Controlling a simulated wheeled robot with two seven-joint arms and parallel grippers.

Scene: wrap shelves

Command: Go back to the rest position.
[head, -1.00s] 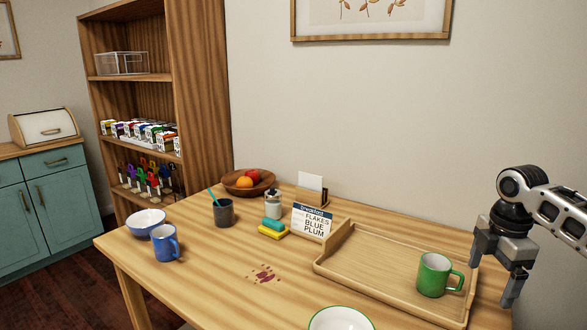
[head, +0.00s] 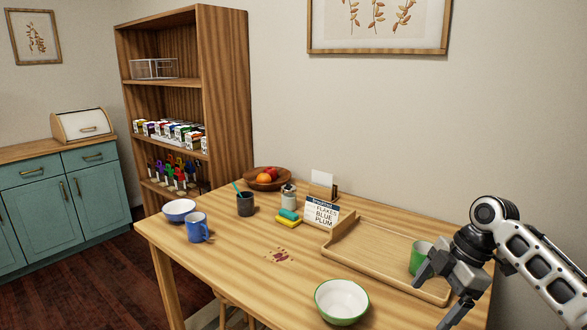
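My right gripper (head: 443,302) is at the lower right of the head view, in front of the wooden tray's right end. Its fingers are spread apart with nothing visible between them. A green mug (head: 420,256) stands on the wooden tray (head: 365,254), partly hidden behind the gripper. My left gripper is not in view.
The table holds a white bowl with a green rim (head: 341,302), blue mug (head: 198,227), blue-white bowl (head: 180,210), dark cup (head: 245,204), fruit bowl (head: 268,184), sponges (head: 288,218), sign (head: 320,214) and dark red stain (head: 280,256). A tall shelf (head: 226,110) stands behind left.

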